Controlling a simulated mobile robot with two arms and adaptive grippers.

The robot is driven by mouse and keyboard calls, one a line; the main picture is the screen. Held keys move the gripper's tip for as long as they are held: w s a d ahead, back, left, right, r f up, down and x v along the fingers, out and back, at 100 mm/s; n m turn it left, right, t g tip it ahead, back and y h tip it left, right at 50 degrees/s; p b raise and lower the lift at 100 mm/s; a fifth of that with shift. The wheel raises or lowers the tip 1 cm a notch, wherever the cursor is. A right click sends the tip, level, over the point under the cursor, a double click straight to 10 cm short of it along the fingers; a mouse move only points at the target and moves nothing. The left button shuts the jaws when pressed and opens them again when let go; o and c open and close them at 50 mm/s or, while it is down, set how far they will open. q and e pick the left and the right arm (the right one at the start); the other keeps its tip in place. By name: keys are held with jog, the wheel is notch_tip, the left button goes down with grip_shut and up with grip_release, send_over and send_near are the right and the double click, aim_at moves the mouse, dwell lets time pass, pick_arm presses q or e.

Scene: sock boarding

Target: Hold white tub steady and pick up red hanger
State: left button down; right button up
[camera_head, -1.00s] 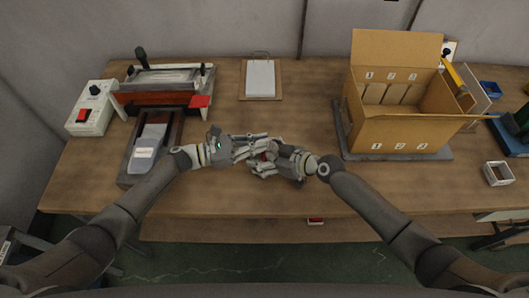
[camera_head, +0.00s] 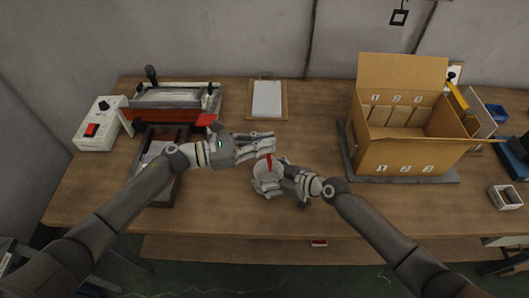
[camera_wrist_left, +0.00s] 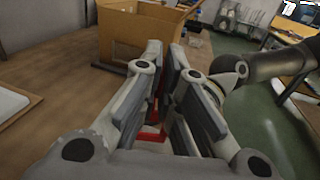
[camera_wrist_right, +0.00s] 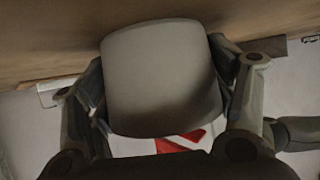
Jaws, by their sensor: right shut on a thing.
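The white tub (camera_head: 266,172), greyish in this light, is between the fingers of my right gripper (camera_head: 268,181) over the front middle of the table. In the right wrist view the tub (camera_wrist_right: 160,75) fills the space between the fingers. The red hanger (camera_head: 269,160) stands up at the tub's top; it also shows in the left wrist view (camera_wrist_left: 152,133) and the right wrist view (camera_wrist_right: 184,140). Its lower part is hidden. My left gripper (camera_head: 274,143) is just behind and above the tub, open and empty, its fingers parallel with a narrow gap.
A cardboard box (camera_head: 405,165) stands on a grey mat at right. A press (camera_head: 175,105) with a red flap and a white control box (camera_head: 98,130) are at left. A clipboard (camera_head: 266,100) lies at the back. A small white tray (camera_head: 505,196) is far right.

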dwell(0.3)
jog(key=o, duration=1.1)
jog(key=shift+c, duration=0.2)
jog(key=v, duration=1.2)
jog(key=shift+d, duration=0.1)
